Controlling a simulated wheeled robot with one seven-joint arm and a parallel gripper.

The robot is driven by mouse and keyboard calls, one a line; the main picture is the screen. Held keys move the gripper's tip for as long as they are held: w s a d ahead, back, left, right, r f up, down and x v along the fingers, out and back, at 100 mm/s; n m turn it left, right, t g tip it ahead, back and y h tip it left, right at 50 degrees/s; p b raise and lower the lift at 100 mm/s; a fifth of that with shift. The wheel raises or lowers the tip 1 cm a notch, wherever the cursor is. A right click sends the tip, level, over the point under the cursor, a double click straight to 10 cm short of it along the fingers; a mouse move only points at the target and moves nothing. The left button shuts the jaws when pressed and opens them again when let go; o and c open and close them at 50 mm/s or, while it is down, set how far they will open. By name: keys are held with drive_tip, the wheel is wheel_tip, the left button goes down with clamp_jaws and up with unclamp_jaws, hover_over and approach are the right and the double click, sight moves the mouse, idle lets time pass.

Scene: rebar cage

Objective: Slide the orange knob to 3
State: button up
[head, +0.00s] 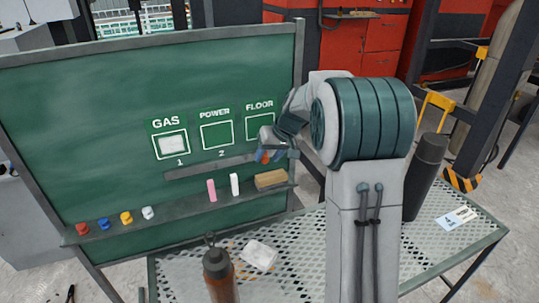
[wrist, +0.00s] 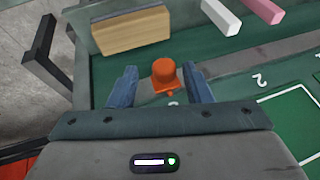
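The orange knob (wrist: 167,74) stands between my gripper's two blue fingers in the wrist view. My gripper (wrist: 160,88) is open, with a gap between each finger and the knob. In the head view my gripper (head: 268,152) is at the right end of the grey slot strip (head: 205,168), and a bit of orange shows at its fingers. The knob sits at that end of the strip. A partly hidden digit (wrist: 172,103) lies right by the knob; too little shows to read it. The digit 2 (wrist: 260,80) is clear, farther along the strip.
The green board (head: 80,140) carries GAS, POWER and FLOOR frames; a white card (head: 172,144) fills GAS. A ledge below holds pink chalk (head: 212,190), white chalk (head: 234,184), a wooden block (head: 270,179) and several coloured magnets. A bottle (head: 218,275) stands on the mesh table (head: 440,240).

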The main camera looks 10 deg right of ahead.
drive_tip(key=shift+r, duration=0.15)
drive_tip(key=v, duration=1.3)
drive_tip(key=shift+d+r+p, duration=0.2)
drive_tip(key=shift+r+p, duration=0.05)
drive_tip(key=shift+p, duration=0.1)
drive_tip(key=shift+s, duration=0.15)
drive_tip(key=s+a+f+h+p, duration=0.1)
drive_tip(key=s+a+p, duration=0.1)
drive_tip(key=s, duration=0.7)
drive_tip(key=s+a+g+h+p, duration=0.1)
drive_tip(key=s+p, duration=0.2)
drive_tip(key=s, duration=0.7)
drive_tip(key=s+a+f+m+h+p, duration=0.1)
drive_tip(key=s+a+p, duration=0.1)
drive_tip(key=s, duration=0.7)
drive_tip(key=shift+s+a+f, duration=0.2)
drive_tip(key=shift+a+f, duration=0.1)
idle(0.5)
